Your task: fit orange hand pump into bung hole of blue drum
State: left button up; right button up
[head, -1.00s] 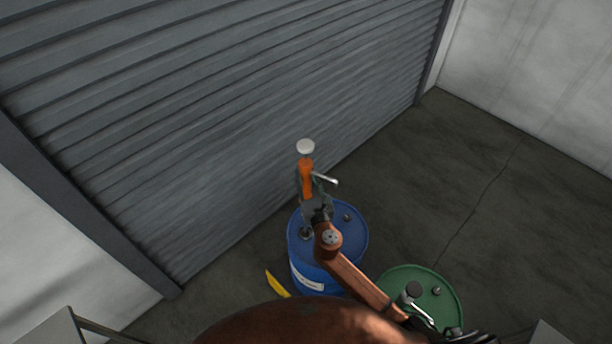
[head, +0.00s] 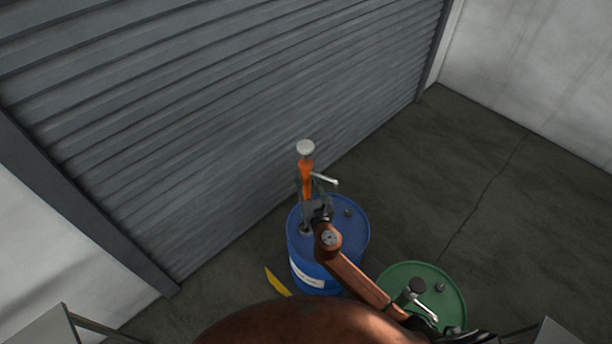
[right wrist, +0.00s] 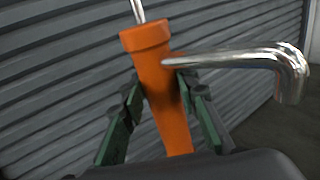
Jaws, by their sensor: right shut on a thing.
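The orange hand pump (head: 306,182) is upright, with a pale round knob on top and a silver spout pointing right. My right gripper (head: 308,202) is shut on its body. In the right wrist view, green-padded fingers sit on both sides of the orange pump (right wrist: 160,88). The blue drum (head: 335,262) stands below with a white label. The dark bung hole (head: 306,231) is at the left of its top, directly below the pump in the picture. The pump's lower end is hard to make out, so I cannot tell whether it is in the hole. My left gripper is not in view.
A green drum (head: 448,291) stands to the right, with a dark-knobbed, silver-spouted fitting (head: 418,290) on top. A yellow object (head: 277,282) lies left of the blue drum. A grey roller shutter (head: 200,130) rises behind. Floor to the right is clear.

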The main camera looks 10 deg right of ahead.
aim_at(306, 198)
jog(key=shift+f+b, duration=0.6)
jog(key=shift+f, duration=0.2)
jog(key=shift+f+b, duration=3.35)
jog(key=shift+f, duration=0.55)
jog(key=shift+f+b, duration=1.45)
jog(key=shift+f, duration=0.3)
notch_tip(306, 198, down, 6)
jog(key=b, duration=0.5)
jog(key=shift+f, duration=0.2)
